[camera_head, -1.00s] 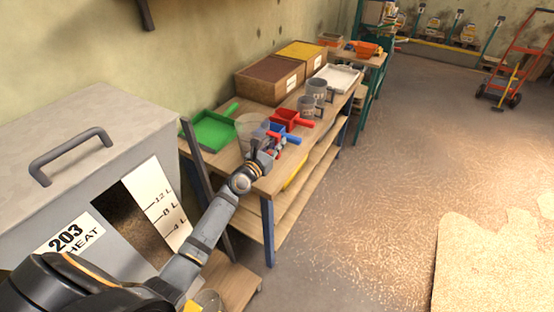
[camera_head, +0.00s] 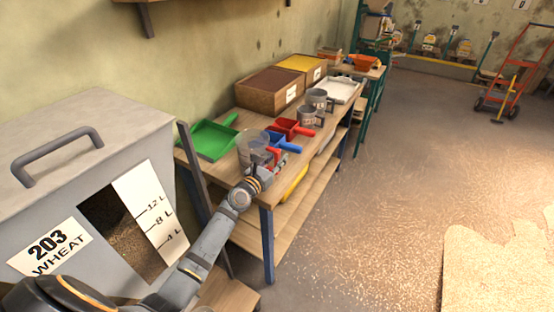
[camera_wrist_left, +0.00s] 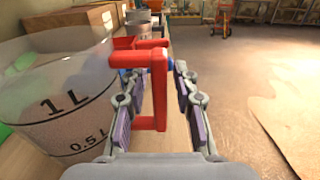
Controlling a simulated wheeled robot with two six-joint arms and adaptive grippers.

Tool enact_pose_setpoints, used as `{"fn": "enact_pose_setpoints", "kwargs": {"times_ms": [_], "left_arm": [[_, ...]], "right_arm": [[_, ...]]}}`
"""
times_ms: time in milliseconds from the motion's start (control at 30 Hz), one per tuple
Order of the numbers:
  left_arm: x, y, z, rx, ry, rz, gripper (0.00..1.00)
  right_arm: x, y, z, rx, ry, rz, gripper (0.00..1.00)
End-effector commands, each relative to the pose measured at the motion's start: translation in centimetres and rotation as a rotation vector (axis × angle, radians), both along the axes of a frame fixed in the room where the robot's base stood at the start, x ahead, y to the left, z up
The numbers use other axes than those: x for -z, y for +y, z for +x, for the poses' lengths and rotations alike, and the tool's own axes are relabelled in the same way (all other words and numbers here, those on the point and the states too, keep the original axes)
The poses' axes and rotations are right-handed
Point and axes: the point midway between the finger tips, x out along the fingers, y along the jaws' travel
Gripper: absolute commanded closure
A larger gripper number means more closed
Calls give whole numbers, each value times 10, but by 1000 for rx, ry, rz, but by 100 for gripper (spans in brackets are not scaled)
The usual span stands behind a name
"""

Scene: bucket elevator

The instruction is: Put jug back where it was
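The jug (camera_head: 252,150) is clear, with a red handle (camera_head: 273,156), and stands upright on the near end of the wooden bench (camera_head: 238,172). In the left wrist view the jug (camera_wrist_left: 62,105) is at the left, with 1 L and 0.5 L marks and some contents. My left gripper (camera_head: 272,168) is at the handle side of the jug. In the left wrist view my left gripper (camera_wrist_left: 157,95) has its fingers apart, either side of the red handle (camera_wrist_left: 160,92), with gaps showing on both sides. My right gripper is not in view.
A green scoop (camera_head: 212,140), a red scoop (camera_head: 290,127) and a blue scoop (camera_head: 283,141) lie close around the jug. Grey measuring cups (camera_head: 308,116) and wooden boxes (camera_head: 268,92) stand farther back. A grey wheat bin (camera_head: 95,130) is at the left. The floor at right is open.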

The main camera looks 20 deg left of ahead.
Motion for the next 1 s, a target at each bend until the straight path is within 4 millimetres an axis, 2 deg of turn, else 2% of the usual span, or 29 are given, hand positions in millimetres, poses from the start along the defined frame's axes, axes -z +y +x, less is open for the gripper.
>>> {"fn": "enact_pose_setpoints", "kwargs": {"times_ms": [367,467,700,800,1000], "left_arm": [[-5,0,-2,0,0,1,64],[-4,3,-19,0,3,1,64],[-2,11,-78,2,3,5,64],[-2,14,-98,2,3,3,64],[-3,17,-118,1,0,0,64]], "right_arm": [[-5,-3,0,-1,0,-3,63],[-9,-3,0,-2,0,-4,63],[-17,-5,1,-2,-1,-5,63],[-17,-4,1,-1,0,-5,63],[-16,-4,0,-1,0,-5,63]]}}
